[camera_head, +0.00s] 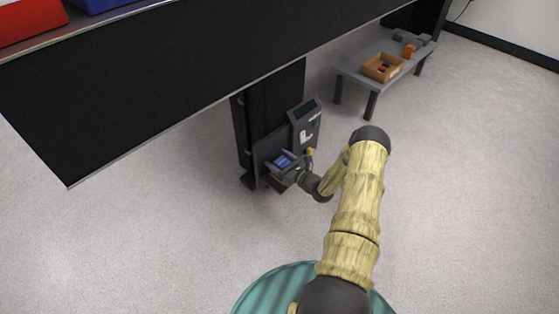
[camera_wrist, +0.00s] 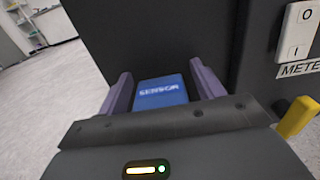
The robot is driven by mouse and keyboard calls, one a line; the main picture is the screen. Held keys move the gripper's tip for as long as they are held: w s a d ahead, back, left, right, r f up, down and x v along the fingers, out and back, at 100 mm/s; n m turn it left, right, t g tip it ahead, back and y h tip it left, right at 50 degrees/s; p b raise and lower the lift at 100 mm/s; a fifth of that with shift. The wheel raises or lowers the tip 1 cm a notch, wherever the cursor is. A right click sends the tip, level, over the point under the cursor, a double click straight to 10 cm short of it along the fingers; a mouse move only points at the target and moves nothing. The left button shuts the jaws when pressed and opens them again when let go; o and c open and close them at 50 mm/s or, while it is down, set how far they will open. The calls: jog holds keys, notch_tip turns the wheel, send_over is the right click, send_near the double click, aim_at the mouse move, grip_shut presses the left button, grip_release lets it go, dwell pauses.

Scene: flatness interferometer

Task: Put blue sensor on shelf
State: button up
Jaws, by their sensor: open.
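The blue sensor (camera_wrist: 161,92) is a small blue block with "SENSOR" written on its top. It lies between the two purple-grey fingers of my gripper (camera_wrist: 163,88) in the wrist view. A thin gap seems to show between the block and each finger, and the jaws are open around it. In the head view the sensor (camera_head: 283,161) is a small blue patch low on the dark device under the table, with my gripper (camera_head: 281,166) at it. I cannot tell which surface is the shelf.
A grey panel with a screen (camera_head: 306,111) and a white switch (camera_wrist: 298,32) stands right beside my gripper. A yellow knob (camera_wrist: 297,117) sticks out at the right. The big dark table (camera_head: 180,95) hangs overhead. A low grey bench (camera_head: 351,75) holds a wooden box (camera_head: 370,70).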

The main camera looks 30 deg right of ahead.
jog(key=shift+r, duration=0.15)
jog(key=shift+s+d+p, duration=0.15)
jog(key=shift+s+p, duration=0.15)
jog(key=shift+s, duration=0.05)
jog(key=p+v, duration=0.4)
jog(key=v, duration=0.7)
jog(key=shift+p, duration=0.3)
jog(key=shift+s+r, duration=0.1)
